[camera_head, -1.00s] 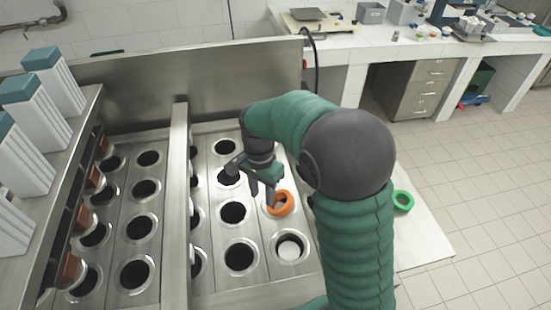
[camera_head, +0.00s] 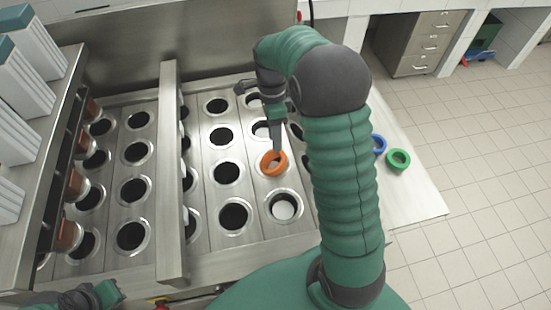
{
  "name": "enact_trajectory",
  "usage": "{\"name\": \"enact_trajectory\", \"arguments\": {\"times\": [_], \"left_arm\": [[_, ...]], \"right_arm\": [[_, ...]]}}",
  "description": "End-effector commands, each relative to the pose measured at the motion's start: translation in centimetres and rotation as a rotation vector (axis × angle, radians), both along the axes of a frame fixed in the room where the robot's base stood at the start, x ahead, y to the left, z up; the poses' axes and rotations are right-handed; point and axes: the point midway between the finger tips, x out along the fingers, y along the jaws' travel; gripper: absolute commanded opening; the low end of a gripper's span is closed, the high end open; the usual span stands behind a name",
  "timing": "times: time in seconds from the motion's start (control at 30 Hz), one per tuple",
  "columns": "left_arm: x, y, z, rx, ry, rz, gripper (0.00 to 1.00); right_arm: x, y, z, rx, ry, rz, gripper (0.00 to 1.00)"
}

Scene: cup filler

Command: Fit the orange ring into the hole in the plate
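The orange ring (camera_head: 268,169) is at a round hole in the right column of the metal plate (camera_head: 250,186), second from the front. It looks slightly tilted, and the hole's metal rim shows around it. I cannot tell whether it touches the plate. My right gripper (camera_head: 277,154) points down from above, its fingers closed together on the far right side of the ring's wall. The hole's inside is mostly hidden by the ring and fingers. My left gripper (camera_head: 90,297) is at the bottom left edge, away from the ring, its fingers unclear.
A green ring (camera_head: 398,153) and a partly hidden blue ring (camera_head: 381,144) lie on the white board (camera_head: 425,195) at right. A raised metal bar (camera_head: 171,190) divides the hole columns. White-and-teal dispensers (camera_head: 22,85) stand at left.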

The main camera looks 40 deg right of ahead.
Motion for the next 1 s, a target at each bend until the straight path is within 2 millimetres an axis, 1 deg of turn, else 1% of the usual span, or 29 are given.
{"name": "enact_trajectory", "arguments": {"times": [0.03, 0.4, 0.5, 0.6, 0.77, 1.0], "left_arm": [[0.0, 0.0, 0.1, 0.000, 0.000, 0.000, 0.00], [0.0, 0.0, 0.5, 0.000, 0.000, 0.000, 0.00], [0.0, 0.0, 0.6, 0.000, 0.000, 0.000, 0.00], [0.0, 0.0, 0.7, 0.000, 0.000, 0.000, 0.00], [0.0, 0.0, 0.8, 0.000, 0.000, 0.000, 0.00], [0.0, 0.0, 0.8, 0.000, 0.000, 0.000, 0.00]], "right_arm": [[-0.3, 0.2, -0.9, 0.002, 0.005, 0.000, 0.36], [-1.7, 1.5, -8.0, -0.003, 0.004, 0.002, 0.36], [-2.0, 1.5, -9.8, -0.001, 0.003, 0.003, 0.36], [-2.2, 1.5, -11.1, -0.002, 0.002, 0.003, 0.36], [-2.4, 1.5, -12.1, -0.002, -0.001, 0.001, 0.36], [-2.4, 1.6, -12.2, -0.003, -0.002, 0.001, 0.36]]}}
